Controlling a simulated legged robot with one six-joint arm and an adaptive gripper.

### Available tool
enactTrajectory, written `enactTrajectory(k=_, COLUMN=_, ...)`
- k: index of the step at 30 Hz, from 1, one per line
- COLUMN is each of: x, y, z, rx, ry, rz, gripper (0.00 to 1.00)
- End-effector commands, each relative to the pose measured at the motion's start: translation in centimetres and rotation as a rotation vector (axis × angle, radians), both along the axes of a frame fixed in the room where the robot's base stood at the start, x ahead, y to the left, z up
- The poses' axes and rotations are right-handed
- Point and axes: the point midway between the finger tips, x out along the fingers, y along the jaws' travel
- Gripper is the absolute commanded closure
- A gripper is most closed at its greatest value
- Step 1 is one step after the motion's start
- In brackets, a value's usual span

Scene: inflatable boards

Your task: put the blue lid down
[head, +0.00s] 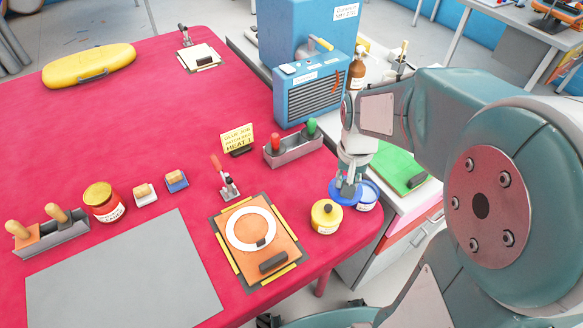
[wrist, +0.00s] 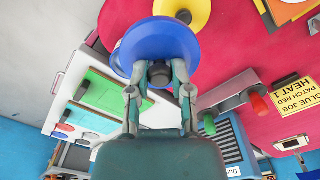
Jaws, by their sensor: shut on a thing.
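The blue lid (head: 338,196) is a round disc with a dark knob, held near the table's right edge. In the wrist view the blue lid (wrist: 158,42) faces me, and my gripper's fingers (wrist: 160,88) are closed on its knob. My gripper (head: 349,189) points down in the head view. A blue pot with a white label (head: 367,206) stands just right of the lid, which partly overlaps it in the picture. I cannot tell whether the lid touches the pot or the table.
A yellow-lidded pot (head: 326,218) stands close left of the lid. An orange board with a white ring (head: 284,250) lies further left. A grey holder with red and green handles (head: 294,150) stands behind. A side bench with a green mat (head: 398,168) adjoins on the right.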

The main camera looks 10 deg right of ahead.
Motion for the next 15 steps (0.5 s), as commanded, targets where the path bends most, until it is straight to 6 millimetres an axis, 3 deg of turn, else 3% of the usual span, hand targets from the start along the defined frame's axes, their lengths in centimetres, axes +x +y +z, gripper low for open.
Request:
enactTrajectory(k=6, x=1.9, y=-0.6, z=-1.1, rx=0.010, ry=0.000, rz=0.003, gripper=1.00)
enactTrajectory(k=15, x=7.5, y=2.5, z=-3.7, rx=-0.007, ry=0.002, rz=0.007, gripper=1.00)
